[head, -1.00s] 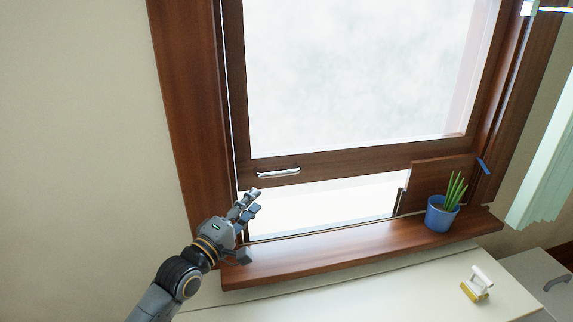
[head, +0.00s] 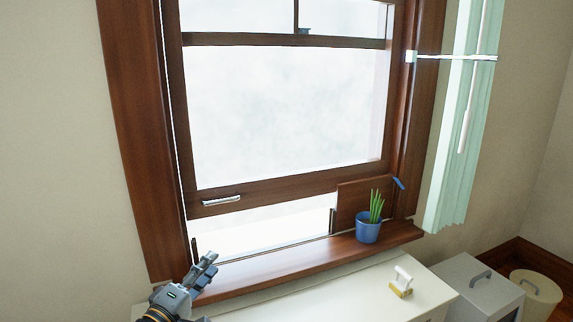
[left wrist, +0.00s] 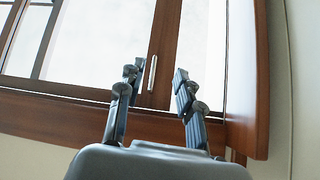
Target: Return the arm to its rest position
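My left gripper (head: 207,268) is low at the left in the head view, by the left end of the wooden sill. In the left wrist view my left gripper (left wrist: 157,78) has its two fingers apart with nothing between them. The wooden window frame lies beyond the fingers there, and I see no contact. My left forearm is mostly cut off by the bottom edge of the head view. My right gripper is in neither view.
The window sash with its metal handle (head: 221,200) stands raised above the sill (head: 290,264). A blue plant pot (head: 368,228) is on the sill's right end. A yellow-and-white object (head: 401,282) lies on the white cabinet top (head: 335,297). A bin (head: 537,293) stands at right.

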